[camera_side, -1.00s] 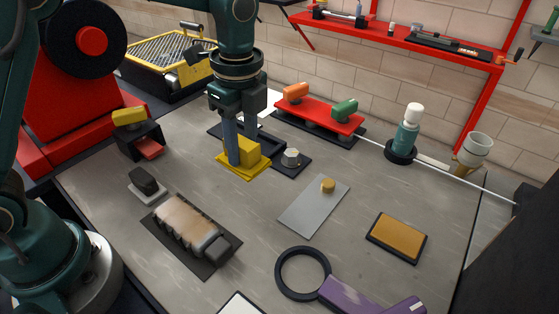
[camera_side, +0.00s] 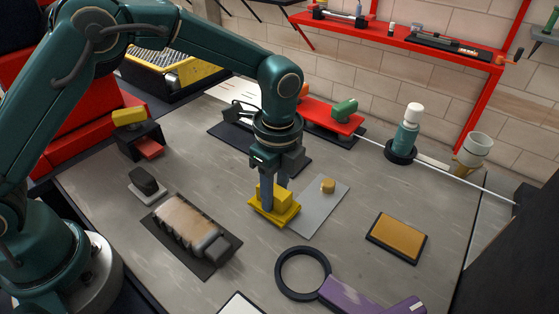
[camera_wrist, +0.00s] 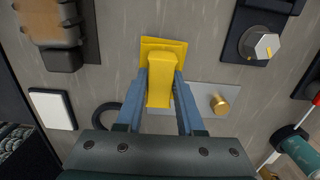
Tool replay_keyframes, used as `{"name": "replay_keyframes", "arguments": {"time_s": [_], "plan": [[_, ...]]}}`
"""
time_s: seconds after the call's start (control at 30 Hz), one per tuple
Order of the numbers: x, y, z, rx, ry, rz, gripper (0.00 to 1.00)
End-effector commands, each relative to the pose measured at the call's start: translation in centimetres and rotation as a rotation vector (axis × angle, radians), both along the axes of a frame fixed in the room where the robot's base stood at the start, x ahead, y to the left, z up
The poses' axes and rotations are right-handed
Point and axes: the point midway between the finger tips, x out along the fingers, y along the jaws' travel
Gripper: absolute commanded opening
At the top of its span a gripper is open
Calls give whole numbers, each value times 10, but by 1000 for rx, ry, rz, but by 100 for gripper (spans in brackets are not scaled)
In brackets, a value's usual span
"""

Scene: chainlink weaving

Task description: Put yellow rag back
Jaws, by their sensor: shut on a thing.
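The yellow rag (camera_side: 288,214) is a flat, bright yellow square with a raised yellow block on top. My gripper (camera_side: 269,203) points down and is shut on the raised block, a finger on each side. In the wrist view the rag (camera_wrist: 163,43) lies beyond the fingertips, and my gripper (camera_wrist: 162,72) holds the block between its blue-grey fingers. The rag is at or just above the worktop, beside the left edge of the grey plate; I cannot tell if it touches.
The grey plate (camera_side: 309,217) carries a brass knob (camera_side: 328,186). A dark-framed orange pad (camera_side: 396,238) lies to the right. A black ring (camera_side: 302,274) and a purple tool (camera_side: 365,298) are in front. A brush-like block (camera_side: 185,228) sits on a dark mat at left.

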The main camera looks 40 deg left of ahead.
Motion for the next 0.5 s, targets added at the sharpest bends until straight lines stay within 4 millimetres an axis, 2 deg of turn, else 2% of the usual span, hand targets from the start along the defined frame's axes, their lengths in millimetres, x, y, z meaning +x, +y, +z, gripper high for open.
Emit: {"name": "replay_keyframes", "arguments": {"time_s": [0.33,0.37,0.4,0.43,0.5], "plan": [[0,0,-9,0,1,0,0],[0,0,-8,0,0,0,48],[0,0,-8,0,0,0,63],[0,0,-8,0,0,0,67],[0,0,-8,0,0,0,67]]}}
